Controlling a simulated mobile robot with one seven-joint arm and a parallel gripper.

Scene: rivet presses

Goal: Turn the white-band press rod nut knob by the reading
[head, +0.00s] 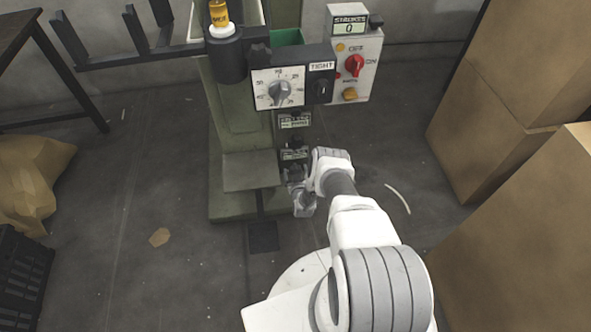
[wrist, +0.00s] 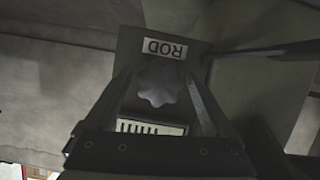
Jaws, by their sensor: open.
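The green press (head: 235,115) stands in the middle of the head view, with a pale band on the dark cylinder at its top. In the wrist view the grey lobed nut knob (wrist: 157,84) sits beside a plate marked ROD (wrist: 165,49), which reads upside down. My gripper (wrist: 161,76) is open, with one finger on each side of the knob; I cannot tell if either touches it. A striped scale plate (wrist: 152,127) is partly hidden by the gripper body. In the head view my gripper (head: 300,197) is low at the press's right side, and the knob cannot be made out.
A white dial (head: 278,88) with a grey pointer and a TIGHT label (head: 321,66) are above my gripper. A control box (head: 354,50) shows STROKES 0 and a red switch. Cardboard boxes (head: 510,75) stand right, a sack (head: 30,180) and black crate (head: 22,275) left.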

